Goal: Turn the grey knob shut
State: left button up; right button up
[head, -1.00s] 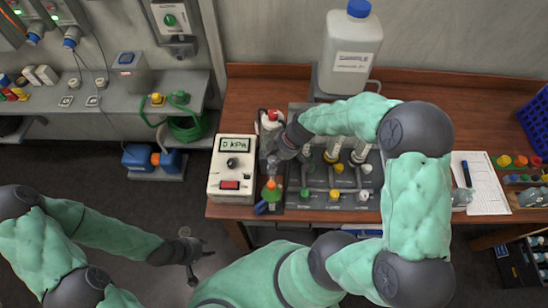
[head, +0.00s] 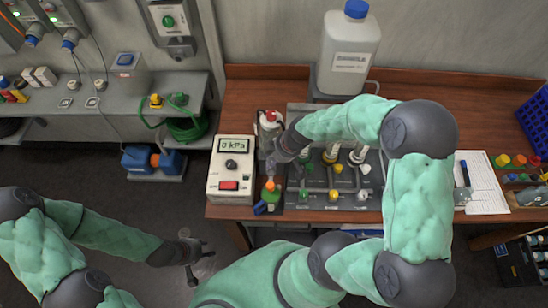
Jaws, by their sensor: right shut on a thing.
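A pale grey knob (head: 363,195) is at the right end of the front row on the grey valve panel (head: 318,203), beside a yellow and a green one. Another pale knob (head: 366,169) sits behind it. How far any knob is turned is too small to tell. My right gripper (head: 272,174) points down at the panel's left edge, apart from these pale knobs. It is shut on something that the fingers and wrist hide. A small green thing with an orange top (head: 271,195) is just below its fingertips. My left gripper (head: 198,268) is open and empty above the floor.
A meter box (head: 232,170) reading 0 kPa stands left of my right gripper. A red-capped bottle (head: 269,119) is behind the gripper. A large blue-capped jug (head: 350,55) stands at the back. Bare wood (head: 250,90) shows at the back left.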

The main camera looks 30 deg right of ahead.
jog(key=shift+s+a+m+h+p, duration=0.2)
jog(key=shift+m+h+p, duration=0.1)
jog(key=shift+m+p, duration=0.65)
jog(key=o, duration=1.1)
jog(key=shift+w, duration=0.1)
jog(key=shift+c, duration=0.2)
jog(key=shift+w+a, duration=0.15)
jog(key=shift+a, duration=0.1)
jog(key=shift+d+r, duration=0.25)
jog(key=shift+d, duration=0.05)
jog(key=v, duration=1.1)
jog(key=shift+s+a, duration=0.2)
jog(key=shift+s, duration=0.15)
jog(key=shift+r, duration=0.1)
